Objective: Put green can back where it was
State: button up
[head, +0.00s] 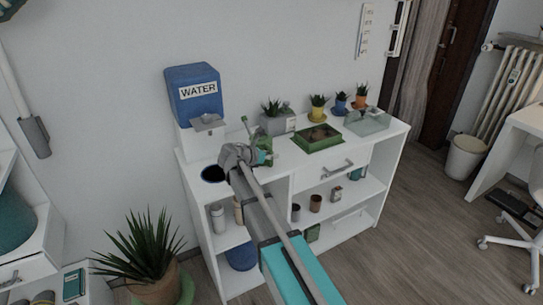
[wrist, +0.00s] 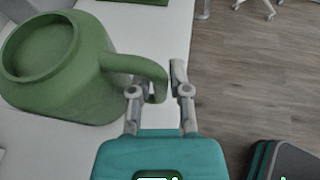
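The green can (wrist: 75,85) is a watering can with a curved handle, large at the upper left of the wrist view. In the head view the green can (head: 265,151) shows only partly behind my gripper (head: 238,156), over the left part of the white desk near the water tank. In the wrist view my gripper (wrist: 160,88) has one finger on each side of the handle's end. The fingers are close to the handle, but I cannot tell whether they press on it. Whether the can rests on the desk top is also unclear.
A blue water tank (head: 196,92) stands at the desk's back left. A planter (head: 276,122), a green tray (head: 317,138) and a clear box (head: 367,122) sit on the white desk (head: 280,172). Small pots line the back. A large plant (head: 150,248) stands at front left.

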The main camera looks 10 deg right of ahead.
jog(key=shift+o, duration=1.3)
jog(key=shift+r, duration=0.15)
jog(key=shift+r, duration=0.1)
jog(key=p+v, duration=0.4)
jog(key=v, duration=0.8)
jog(key=shift+p, duration=0.4)
jog(key=s+d+f+m+g+y, duration=0.2)
jog(key=s+d+f+m+y, duration=0.1)
jog(key=s+m, duration=0.5)
jog(key=s+d+f+m+g+y, duration=0.2)
jog(key=s+d+f+m+y, duration=0.1)
jog(key=s+m, duration=0.4)
jog(key=s+d+f+m+g+y, duration=0.2)
jog(key=s+d+f+m+y, duration=0.2)
jog(key=s+m, duration=0.4)
jog(key=shift+s+f+m+g+y, duration=0.35)
jog(key=shift+f+m+y, duration=0.25)
jog(key=shift+f+y, duration=0.3)
